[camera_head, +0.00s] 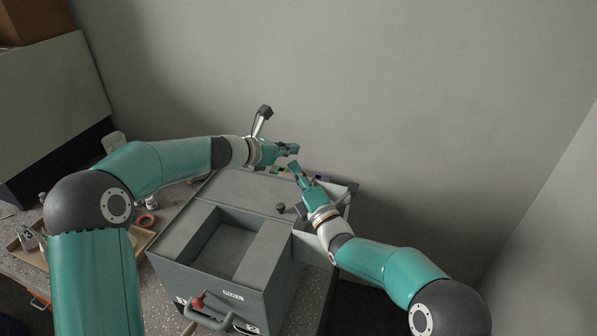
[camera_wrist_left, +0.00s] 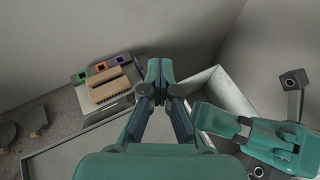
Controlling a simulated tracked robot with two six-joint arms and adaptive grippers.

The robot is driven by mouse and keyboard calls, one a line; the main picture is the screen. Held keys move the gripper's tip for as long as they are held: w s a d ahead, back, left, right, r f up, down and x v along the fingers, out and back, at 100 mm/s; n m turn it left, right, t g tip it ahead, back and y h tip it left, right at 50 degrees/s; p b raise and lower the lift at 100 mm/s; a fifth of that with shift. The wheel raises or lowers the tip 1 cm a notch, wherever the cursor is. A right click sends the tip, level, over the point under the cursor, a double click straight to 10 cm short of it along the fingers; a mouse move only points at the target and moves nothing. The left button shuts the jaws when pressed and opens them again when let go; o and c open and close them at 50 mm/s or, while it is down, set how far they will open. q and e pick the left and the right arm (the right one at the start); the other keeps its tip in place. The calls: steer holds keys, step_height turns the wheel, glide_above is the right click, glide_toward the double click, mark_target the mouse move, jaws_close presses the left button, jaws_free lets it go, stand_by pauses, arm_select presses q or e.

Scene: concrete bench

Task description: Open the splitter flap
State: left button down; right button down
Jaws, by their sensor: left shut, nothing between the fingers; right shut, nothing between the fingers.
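The splitter appears to be the large grey box (camera_head: 240,188) with a square recess in its top; I cannot tell for sure which panel is its flap. A small dark knob (camera_head: 280,207) stands on its top, and a red knob (camera_head: 198,301) is at its front. My left gripper (camera_head: 294,149) is shut and empty above the box's far edge; it also shows in the left wrist view (camera_wrist_left: 158,72). My right gripper (camera_head: 296,167) is shut and empty, just below and right of the left one, and hides part of the box's right side. Neither visibly touches the box.
A tan slotted block (camera_wrist_left: 108,90) and green, orange (camera_wrist_left: 100,67) and purple pieces lie behind the box. A light open-topped bin (camera_wrist_left: 222,88) is at its right. An orange ring (camera_head: 146,219) and a tray (camera_head: 142,240) lie left. Walls close off the back and right.

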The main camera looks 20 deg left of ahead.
arm_select(q)
steer(key=c, duration=1.9)
jaws_free()
steer(key=o, duration=0.9)
